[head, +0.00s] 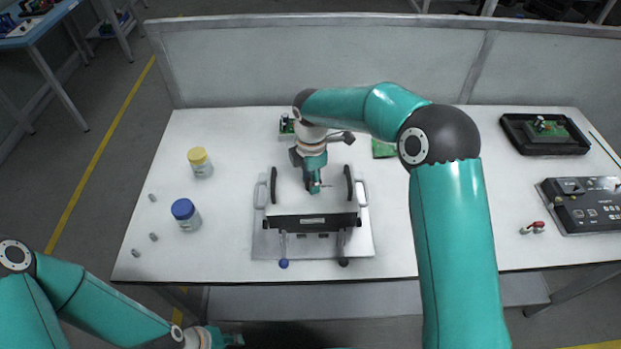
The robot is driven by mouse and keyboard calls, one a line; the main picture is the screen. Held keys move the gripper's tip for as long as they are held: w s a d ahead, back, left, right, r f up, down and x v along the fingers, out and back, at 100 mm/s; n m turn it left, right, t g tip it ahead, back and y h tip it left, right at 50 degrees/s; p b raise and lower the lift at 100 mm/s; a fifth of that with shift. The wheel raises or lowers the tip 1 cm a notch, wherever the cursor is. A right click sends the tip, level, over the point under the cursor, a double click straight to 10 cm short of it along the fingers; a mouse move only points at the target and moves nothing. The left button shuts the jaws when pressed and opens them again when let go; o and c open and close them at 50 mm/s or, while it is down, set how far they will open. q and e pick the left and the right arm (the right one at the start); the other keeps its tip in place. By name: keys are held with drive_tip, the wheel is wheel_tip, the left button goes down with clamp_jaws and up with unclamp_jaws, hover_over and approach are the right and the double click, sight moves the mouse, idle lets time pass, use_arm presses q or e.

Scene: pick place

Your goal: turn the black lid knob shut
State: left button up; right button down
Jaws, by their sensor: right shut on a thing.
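A white fixture with a lid (287,203) stands on the table, with black bars on its left and right sides and a black front edge. My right gripper (314,188) points down at the middle of the lid. It is shut on the black lid knob, which is mostly hidden by the fingers, so its turn angle cannot be read. At the fixture's front are two levers, one with a blue ball (283,263) and one with a black ball (343,262). My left gripper (232,340) is low at the bottom edge, off the table; its fingers are too small to judge.
A yellow-capped jar (201,163) and a blue-capped jar (186,214) stand at left, near several small grey pieces. At right are a black tray (545,134) with a green board, a control box (588,204) and a red-handled part (533,228). Green boards lie behind the fixture.

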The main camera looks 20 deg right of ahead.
drive_tip(key=c, duration=0.8)
unclamp_jaws()
wheel_tip(320, 180, up, 12)
drive_tip(key=shift+f, duration=0.1)
idle(0.3)
